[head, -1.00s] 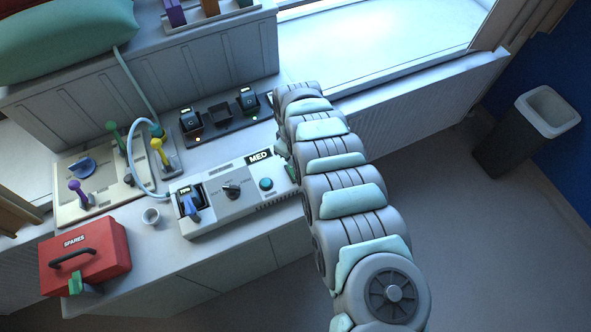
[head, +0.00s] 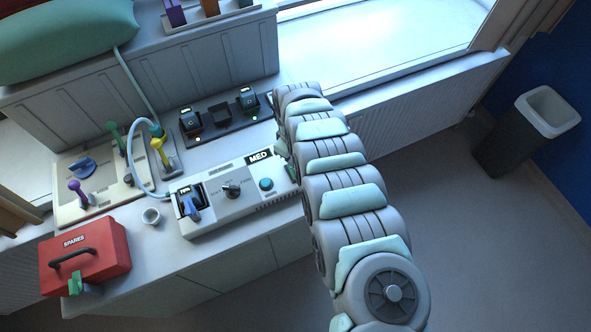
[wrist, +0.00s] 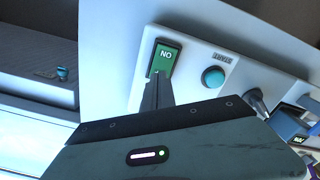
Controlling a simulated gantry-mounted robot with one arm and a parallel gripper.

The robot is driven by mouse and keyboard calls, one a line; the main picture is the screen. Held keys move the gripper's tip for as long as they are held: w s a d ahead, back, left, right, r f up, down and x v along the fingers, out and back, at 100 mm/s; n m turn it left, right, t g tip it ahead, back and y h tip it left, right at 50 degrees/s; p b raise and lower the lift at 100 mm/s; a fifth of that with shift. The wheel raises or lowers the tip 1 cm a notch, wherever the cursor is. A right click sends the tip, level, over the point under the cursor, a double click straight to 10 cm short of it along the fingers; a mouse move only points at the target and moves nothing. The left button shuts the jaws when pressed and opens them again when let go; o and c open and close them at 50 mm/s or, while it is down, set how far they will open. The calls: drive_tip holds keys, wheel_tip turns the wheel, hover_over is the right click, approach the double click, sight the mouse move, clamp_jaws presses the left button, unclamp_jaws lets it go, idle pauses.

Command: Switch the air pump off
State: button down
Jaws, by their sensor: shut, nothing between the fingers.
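The air pump (head: 240,208) is a pale grey control box on the bench, with a MED sign (head: 259,156), a dial (head: 232,190) and a round teal button (head: 266,184). At its right end is a green switch window (wrist: 166,54); in the wrist view its lettering reads as an upside-down ON. My gripper (wrist: 156,78) is shut and empty, its dark fingertips at the window's lower edge in the wrist view. I cannot tell whether they touch it. In the head view my arm hides the fingers and most of the switch.
Battery-like black units (head: 190,121) sit on a dark strip behind the pump. A bin (head: 527,130) stands on open floor at right.

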drive_tip(key=shift+f+b, duration=0.65)
drive_tip(key=shift+f, duration=0.35)
drive_tip(key=shift+r, duration=0.15)
wheel_tip(320, 180, up, 7)
drive_tip(key=p, duration=0.6)
idle(0.4)
drive_tip(key=shift+a, duration=0.1)
idle(0.3)
